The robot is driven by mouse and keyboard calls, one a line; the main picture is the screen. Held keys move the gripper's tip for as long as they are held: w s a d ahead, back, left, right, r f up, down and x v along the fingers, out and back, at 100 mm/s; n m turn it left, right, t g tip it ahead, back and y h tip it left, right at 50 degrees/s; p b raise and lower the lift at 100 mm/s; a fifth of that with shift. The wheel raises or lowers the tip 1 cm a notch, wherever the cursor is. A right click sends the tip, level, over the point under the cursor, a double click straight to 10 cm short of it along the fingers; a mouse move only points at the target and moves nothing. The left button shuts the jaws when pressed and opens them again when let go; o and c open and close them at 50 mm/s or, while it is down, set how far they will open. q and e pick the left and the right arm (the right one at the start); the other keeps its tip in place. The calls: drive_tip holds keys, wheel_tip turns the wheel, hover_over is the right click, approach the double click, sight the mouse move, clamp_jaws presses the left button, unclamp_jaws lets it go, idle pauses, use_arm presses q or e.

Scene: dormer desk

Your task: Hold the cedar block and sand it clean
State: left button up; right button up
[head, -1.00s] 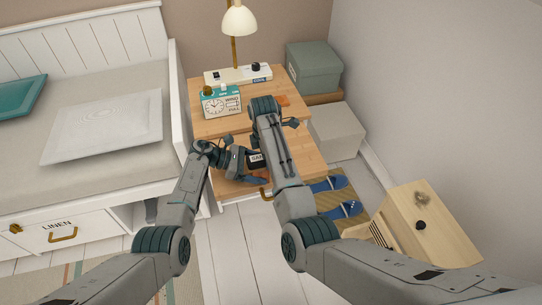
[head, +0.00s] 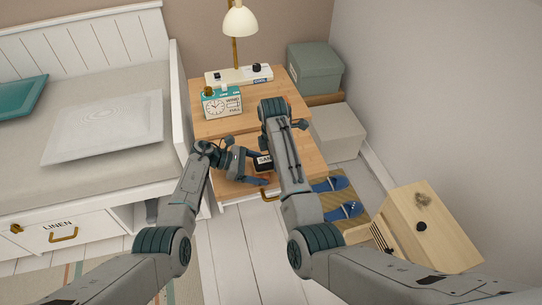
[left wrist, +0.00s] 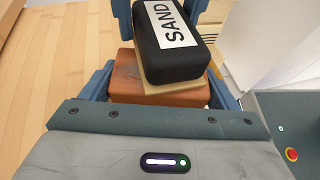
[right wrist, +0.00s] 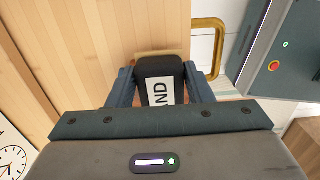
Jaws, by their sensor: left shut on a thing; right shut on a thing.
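The cedar block (left wrist: 160,94) is reddish brown and lies between the fingers of my left gripper (head: 252,167), which is shut on it. Its left part looks darker in the left wrist view. The black sanding block (left wrist: 172,45) has a white SAND label and a tan underside, and it lies over the cedar block, covering much of its top. The sanding block also shows in the right wrist view (right wrist: 160,85), where my right gripper (right wrist: 161,82) is shut on it. I cannot tell whether the two blocks press together. In the head view, my right arm hides most of the right gripper.
Both grippers are over the front of the wooden desk (head: 215,126). A brass drawer handle (right wrist: 215,40) is close by. Blue slippers (head: 345,211) and a wooden box (head: 440,225) are at right.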

sight(261, 158)
drive_tip(key=shift+s+f, duration=0.1)
drive_tip(key=shift+s, duration=0.05)
drive_tip(key=shift+a, duration=2.15)
drive_tip(key=shift+d, duration=0.1)
drive_tip(key=shift+d+f, duration=0.15)
drive_tip(key=shift+d, duration=0.55)
drive_tip(key=shift+s+d, duration=0.1)
drive_tip(key=shift+d, duration=1.05)
drive_tip(key=shift+d+r, duration=0.1)
drive_tip(key=shift+r, duration=0.1)
drive_tip(key=shift+r, duration=3.1)
